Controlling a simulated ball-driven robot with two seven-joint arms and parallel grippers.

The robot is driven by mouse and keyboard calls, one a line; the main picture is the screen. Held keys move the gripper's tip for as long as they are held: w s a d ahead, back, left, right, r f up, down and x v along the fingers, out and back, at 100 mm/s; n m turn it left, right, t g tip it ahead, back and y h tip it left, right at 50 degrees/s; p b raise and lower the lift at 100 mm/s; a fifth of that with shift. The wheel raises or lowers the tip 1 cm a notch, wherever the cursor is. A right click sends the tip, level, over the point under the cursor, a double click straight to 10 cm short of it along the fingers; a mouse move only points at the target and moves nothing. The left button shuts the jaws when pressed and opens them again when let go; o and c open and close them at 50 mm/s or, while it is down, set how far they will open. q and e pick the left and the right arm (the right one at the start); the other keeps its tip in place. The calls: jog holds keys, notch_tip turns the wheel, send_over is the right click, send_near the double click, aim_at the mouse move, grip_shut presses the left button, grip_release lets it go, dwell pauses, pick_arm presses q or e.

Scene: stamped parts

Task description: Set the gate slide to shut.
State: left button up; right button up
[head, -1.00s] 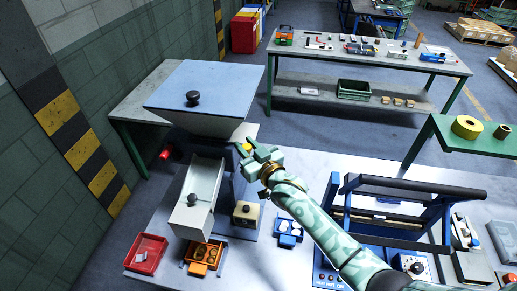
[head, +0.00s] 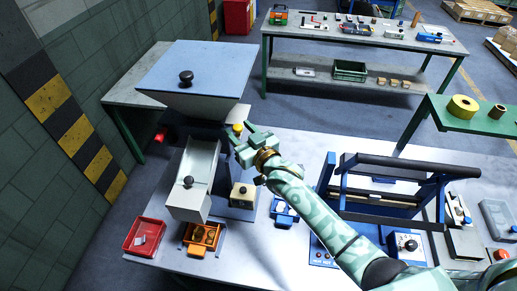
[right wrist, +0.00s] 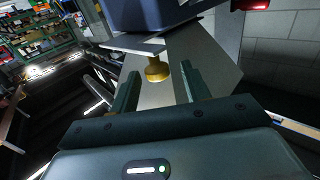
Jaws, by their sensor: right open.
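The hopper (head: 195,75) is a blue-topped bin with a black knob on its lid, at the left of the near bench in the head view. Under it, a yellow knob (head: 238,127) shows beside my right gripper (head: 243,138). In the right wrist view the same brass-yellow knob (right wrist: 157,71) hangs below a flat grey plate (right wrist: 138,44), which I take for the gate slide. My right gripper (right wrist: 160,84) is open, its fingers on either side of the knob in that view. I cannot tell whether they touch it. My left gripper is not in view.
A pale chute (head: 196,170) slopes down below the hopper. A red tray (head: 146,237), an orange fixture (head: 202,236), a beige box (head: 242,195) and a blue fixture (head: 284,210) stand around it.

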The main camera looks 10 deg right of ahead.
jog(key=b+v, duration=0.1)
jog(key=v, duration=1.2)
jog(key=shift+s, duration=0.4)
